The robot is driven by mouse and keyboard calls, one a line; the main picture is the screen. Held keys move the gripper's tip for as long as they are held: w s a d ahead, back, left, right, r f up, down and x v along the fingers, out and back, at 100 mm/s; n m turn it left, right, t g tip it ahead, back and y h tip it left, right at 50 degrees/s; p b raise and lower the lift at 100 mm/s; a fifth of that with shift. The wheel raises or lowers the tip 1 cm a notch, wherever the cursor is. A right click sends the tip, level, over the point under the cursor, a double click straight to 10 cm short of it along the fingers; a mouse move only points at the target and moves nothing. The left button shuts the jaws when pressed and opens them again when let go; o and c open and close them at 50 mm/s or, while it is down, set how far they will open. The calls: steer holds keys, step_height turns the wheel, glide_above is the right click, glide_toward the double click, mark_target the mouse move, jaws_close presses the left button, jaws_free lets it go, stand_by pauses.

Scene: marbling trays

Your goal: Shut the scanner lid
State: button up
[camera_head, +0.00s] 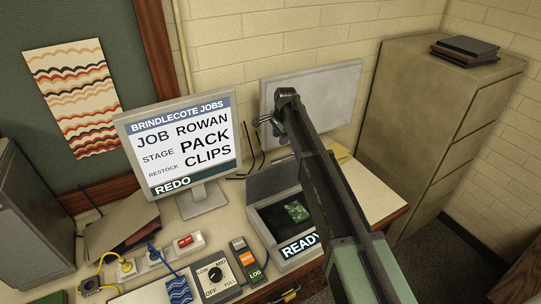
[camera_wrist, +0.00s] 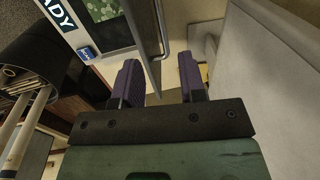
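The scanner (camera_head: 300,258) is a grey box on the desk with a READY label on its front and a green patterned card (camera_head: 296,211) inside its dark bed. Its grey lid (camera_head: 272,179) stands raised at the back. In the wrist view the scanner bed (camera_wrist: 118,42) is at the top, and the lid (camera_wrist: 147,45) shows nearly edge-on. My gripper (camera_head: 266,122) is above and behind the lid in the head view. In the wrist view my gripper (camera_wrist: 159,82) has its purple-padded fingers apart, with the lid's edge reaching toward the gap. I cannot tell whether they touch.
A large grey panel (camera_head: 340,84) leans by the wall. A monitor (camera_head: 183,145) stands left of the scanner, and a filing cabinet (camera_head: 425,110) stands right. A dial box (camera_head: 216,276) and a small LOG device (camera_head: 246,258) are in front. Thin dark bent rods (camera_head: 258,150) rise behind the lid.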

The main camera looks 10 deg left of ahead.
steer(key=b, duration=1.1)
glide_above(283, 173)
steer(key=w+a, duration=0.3)
steer(key=f, duration=1.1)
steer(key=shift+d, duration=0.25)
steer(key=shift+r+p, duration=0.15)
steer(key=shift+p, duration=0.15)
steer(key=shift+c, duration=0.3)
jaws_close()
